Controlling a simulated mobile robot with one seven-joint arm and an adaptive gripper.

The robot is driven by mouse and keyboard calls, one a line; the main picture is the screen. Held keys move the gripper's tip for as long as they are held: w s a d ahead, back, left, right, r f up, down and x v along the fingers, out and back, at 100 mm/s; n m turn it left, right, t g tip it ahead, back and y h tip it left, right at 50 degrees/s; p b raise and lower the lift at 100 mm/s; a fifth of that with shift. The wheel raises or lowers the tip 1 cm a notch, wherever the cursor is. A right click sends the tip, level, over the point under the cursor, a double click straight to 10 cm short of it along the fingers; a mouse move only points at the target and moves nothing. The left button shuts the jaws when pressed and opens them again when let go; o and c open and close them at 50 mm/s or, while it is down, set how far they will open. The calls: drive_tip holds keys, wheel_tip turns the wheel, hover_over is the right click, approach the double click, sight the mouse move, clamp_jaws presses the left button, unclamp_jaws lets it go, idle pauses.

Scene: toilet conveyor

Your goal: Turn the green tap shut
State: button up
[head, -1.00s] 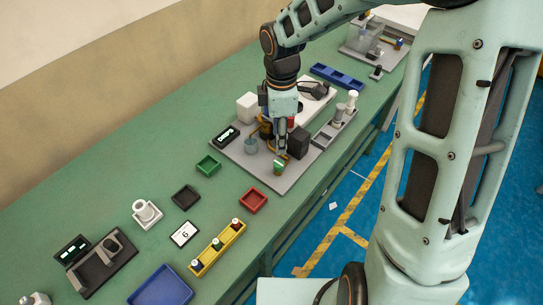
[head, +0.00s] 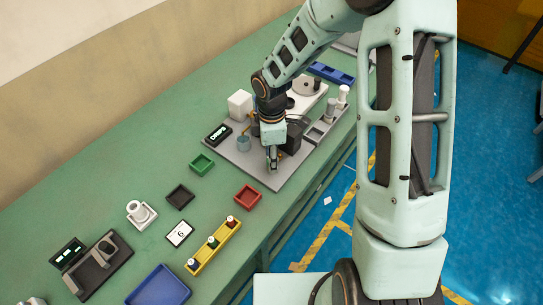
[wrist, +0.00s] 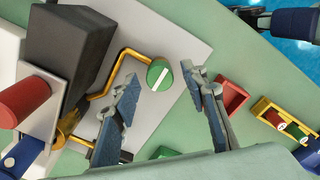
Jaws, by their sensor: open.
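The green tap (wrist: 159,73) shows in the wrist view as a round green knob with a white bar across its top. It sits at the end of a bent brass pipe (wrist: 128,56) over a grey plate (wrist: 190,50). My gripper (wrist: 165,82) is open, with one finger on each side of the knob in the picture. I cannot tell whether either finger touches it. In the head view my gripper (head: 272,163) points down over the front part of the grey plate and hides the tap.
A dark block (wrist: 68,50) and a red cylinder (wrist: 22,101) stand left of the tap in the wrist view. A red tray (head: 248,196), a green tray (head: 202,164) and a yellow rack (head: 214,246) lie on the bench nearby. Blue floor lies beyond the bench edge.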

drive_tip(key=shift+c, duration=0.5)
clamp_jaws()
drive_tip(key=shift+m, duration=0.3)
drive_tip(key=m+b, duration=0.2)
drive_tip(key=m, duration=0.1)
drive_tip(key=shift+f+b, duration=0.1)
drive_tip(key=shift+b, duration=0.3)
drive_tip(key=m+b, duration=0.2)
drive_tip(key=m, duration=0.3)
drive_tip(key=shift+b, duration=0.3)
drive_tip(key=m+b, duration=0.2)
drive_tip(key=m, duration=0.3)
drive_tip(key=shift+b, duration=0.3)
drive_tip(key=shift+m+b, duration=0.6)
drive_tip(key=shift+m, duration=1.5)
